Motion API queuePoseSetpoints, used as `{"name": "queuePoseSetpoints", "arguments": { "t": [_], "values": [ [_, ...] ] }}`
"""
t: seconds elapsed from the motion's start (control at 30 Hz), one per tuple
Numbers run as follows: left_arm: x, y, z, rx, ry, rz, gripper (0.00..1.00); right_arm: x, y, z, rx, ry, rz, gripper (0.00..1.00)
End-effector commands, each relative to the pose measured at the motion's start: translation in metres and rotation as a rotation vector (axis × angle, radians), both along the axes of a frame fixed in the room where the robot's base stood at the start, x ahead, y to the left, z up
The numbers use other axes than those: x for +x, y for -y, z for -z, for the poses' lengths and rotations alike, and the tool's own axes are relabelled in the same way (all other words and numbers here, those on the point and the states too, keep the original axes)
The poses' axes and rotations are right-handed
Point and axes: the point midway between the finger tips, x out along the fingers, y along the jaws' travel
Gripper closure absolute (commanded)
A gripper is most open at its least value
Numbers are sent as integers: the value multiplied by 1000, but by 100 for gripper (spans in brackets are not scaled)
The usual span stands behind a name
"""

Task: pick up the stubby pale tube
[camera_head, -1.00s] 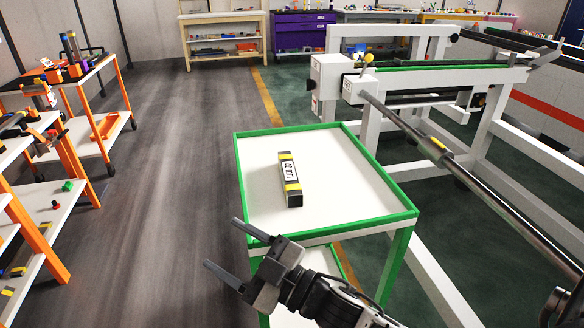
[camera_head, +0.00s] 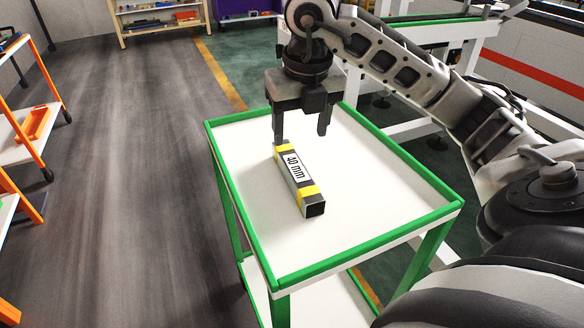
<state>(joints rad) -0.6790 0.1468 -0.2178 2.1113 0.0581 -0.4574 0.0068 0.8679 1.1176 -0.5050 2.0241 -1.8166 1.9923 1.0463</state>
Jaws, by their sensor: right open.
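A short square tube (camera_head: 299,180) lies on the white top of a green-edged cart (camera_head: 240,150). It has a white label reading 40 mm, yellow bands near both ends, a dark upper face and a paler long side. Its near end is dark. My right gripper (camera_head: 301,133) is open and empty, with its fingers pointing down at the tube's far end. The left finger overlaps that far end in the picture; I cannot tell whether it touches. My left gripper is not in view.
The cart top around the tube is otherwise clear, with a raised green rim (camera_head: 370,243). A white frame (camera_head: 455,50) stands behind my right arm. An orange-framed shelf (camera_head: 30,130) is at the left, with open floor between it and the cart.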

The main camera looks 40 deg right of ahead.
Motion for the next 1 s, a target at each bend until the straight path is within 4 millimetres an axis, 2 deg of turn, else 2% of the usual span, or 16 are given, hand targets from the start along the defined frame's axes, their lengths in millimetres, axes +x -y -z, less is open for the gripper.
{"name": "queuePoseSetpoints", "arguments": {
  "t": [0.03,0.1,0.3,0.57,0.8,1.0],
  "values": [
    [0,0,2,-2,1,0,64,1,1,14,0,-7,1,38],
    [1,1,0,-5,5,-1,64,3,2,28,0,-7,0,38],
    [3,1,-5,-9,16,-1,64,8,4,59,1,-3,-2,38],
    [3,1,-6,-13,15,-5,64,13,6,78,3,-4,-1,38],
    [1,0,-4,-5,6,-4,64,22,12,111,3,-4,-3,38],
    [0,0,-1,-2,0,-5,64,24,12,119,3,0,-4,38]
  ]
}}
